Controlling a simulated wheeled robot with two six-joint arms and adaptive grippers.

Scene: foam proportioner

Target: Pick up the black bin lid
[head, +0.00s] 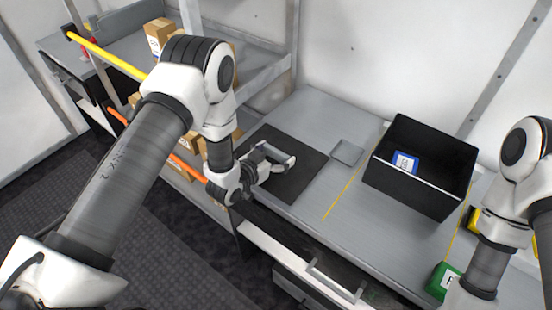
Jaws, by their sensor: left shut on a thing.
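The black bin lid (308,163) is a flat dark square at the front of the grey counter, left of centre. My left gripper (284,164) is at the lid's front left part and shut on it. The gripper and wrist hide some of the lid, and the exact contact is hard to see. The lid looks flat, and I cannot tell whether it is clear of the counter. My right arm comes in at the right edge, and its gripper is out of view.
An open black bin (415,195) with a blue-and-white label stands right of the lid. A small grey square plate (347,152) lies between them. A green box (442,281) is at the front right. Shelves with cardboard boxes (160,36) are at the left.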

